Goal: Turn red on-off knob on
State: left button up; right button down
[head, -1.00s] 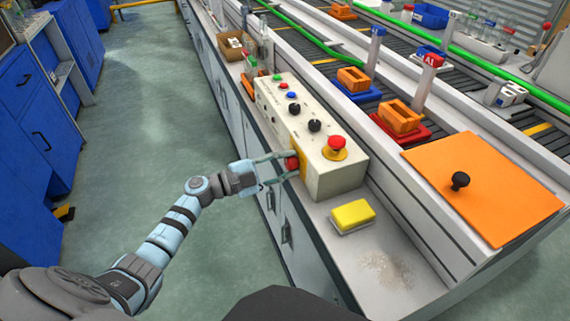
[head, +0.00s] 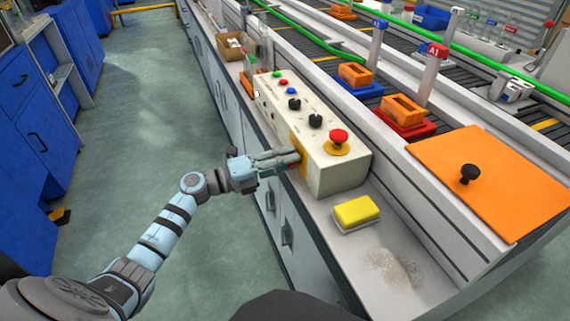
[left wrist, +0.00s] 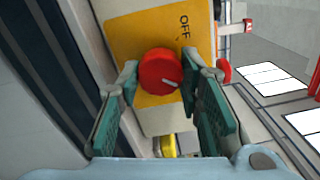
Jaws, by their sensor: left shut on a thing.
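In the head view the fingers hide most of the knob. The ON lettering cannot be seen. My right gripper is not in view.
A red emergency button (head: 338,137) and black knobs (head: 315,121) are on top of the box. A yellow sponge (head: 356,213) lies on the bench in front. An orange board with a black handle (head: 469,174) is at the right. The floor at left is clear.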

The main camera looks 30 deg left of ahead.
pick_arm(q)
jog(key=shift+m+b, duration=0.3)
jog(key=shift+m, duration=0.3)
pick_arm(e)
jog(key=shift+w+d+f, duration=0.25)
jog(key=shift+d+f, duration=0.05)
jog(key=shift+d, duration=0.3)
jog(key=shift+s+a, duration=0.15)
pick_arm(q)
jog(key=o, duration=0.9)
jog(key=shift+c, duration=0.2)
jog(key=o, duration=0.3)
jog(key=v, duration=1.2)
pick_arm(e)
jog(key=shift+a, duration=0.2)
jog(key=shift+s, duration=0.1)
